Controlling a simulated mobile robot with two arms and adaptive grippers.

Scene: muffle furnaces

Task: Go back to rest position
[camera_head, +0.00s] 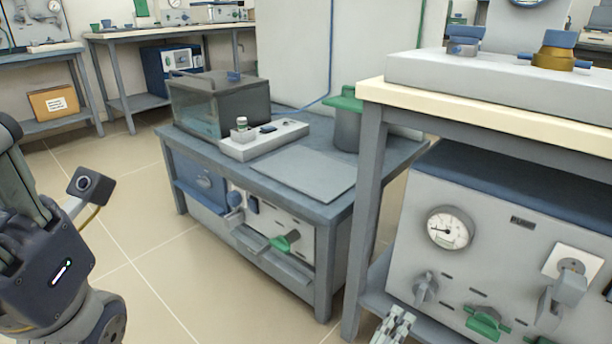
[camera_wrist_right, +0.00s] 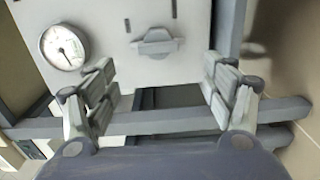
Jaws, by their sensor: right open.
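My right gripper (camera_wrist_right: 162,85) is open, with its two finger pads wide apart and nothing between them in the right wrist view. In the head view a finger of it (camera_head: 397,325) shows at the bottom edge, in front of the lower furnace panel. The grey furnace (camera_head: 475,205) with a round gauge (camera_head: 450,229) stands on the lower shelf of the right table. In the wrist view the gauge (camera_wrist_right: 64,47) and a panel handle (camera_wrist_right: 154,42) are beyond the fingers. My left arm (camera_head: 45,260) is at the left edge; its fingers are not visible.
A low grey table (camera_head: 290,205) stands in the middle, with a glass-sided box (camera_head: 220,105), a scale (camera_head: 262,140) and a green-lidded pot (camera_head: 347,125). The right table's edge (camera_head: 480,112) is close. Floor (camera_head: 150,250) is clear at left centre.

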